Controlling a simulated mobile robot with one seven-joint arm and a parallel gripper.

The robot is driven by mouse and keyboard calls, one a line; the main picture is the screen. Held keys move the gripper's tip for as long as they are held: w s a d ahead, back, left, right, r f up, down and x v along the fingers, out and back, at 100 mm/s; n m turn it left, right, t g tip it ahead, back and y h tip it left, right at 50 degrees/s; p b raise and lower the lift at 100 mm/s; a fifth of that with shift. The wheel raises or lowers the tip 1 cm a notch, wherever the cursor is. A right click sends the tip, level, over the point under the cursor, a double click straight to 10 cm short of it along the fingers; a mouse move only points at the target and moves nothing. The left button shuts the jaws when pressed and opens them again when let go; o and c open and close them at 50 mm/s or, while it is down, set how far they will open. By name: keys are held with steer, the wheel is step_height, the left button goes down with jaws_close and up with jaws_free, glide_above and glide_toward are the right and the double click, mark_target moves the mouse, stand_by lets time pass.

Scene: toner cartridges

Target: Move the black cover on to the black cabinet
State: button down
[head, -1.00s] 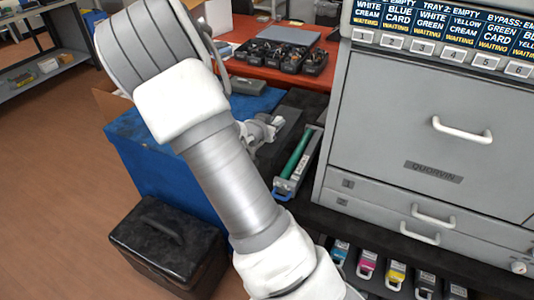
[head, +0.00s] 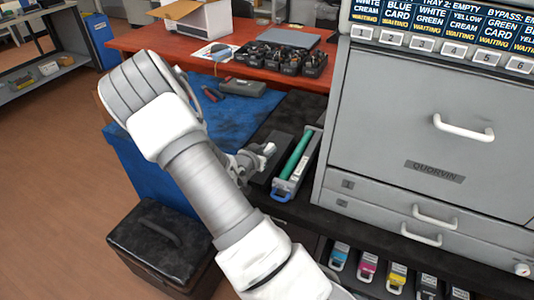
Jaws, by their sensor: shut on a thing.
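My gripper (head: 267,150) is at the end of the white and grey arm in the middle of the view. It is shut on a dark flat piece, which looks like the black cover (head: 281,150), left of the green-rollered unit. The arm and gripper hide part of this piece. I cannot tell whether it touches the surface under it. The black top (head: 300,207) beneath the grey machine looks like the black cabinet. It reaches left under the unit and back beside the blue cloth.
A unit with a green roller (head: 295,160) lies right beside the gripper. The grey machine (head: 390,120) stands to the right. Colored cartridges (head: 368,265) sit below it. A black case (head: 165,240) is on the floor. A blue-covered surface (head: 235,112) and red table (head: 150,40) lie behind.

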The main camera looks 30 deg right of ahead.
steer(key=shift+f, duration=0.35)
steer(key=shift+f, duration=0.15)
steer(key=c, duration=0.7)
jaws_free()
steer(key=shift+r, duration=0.2)
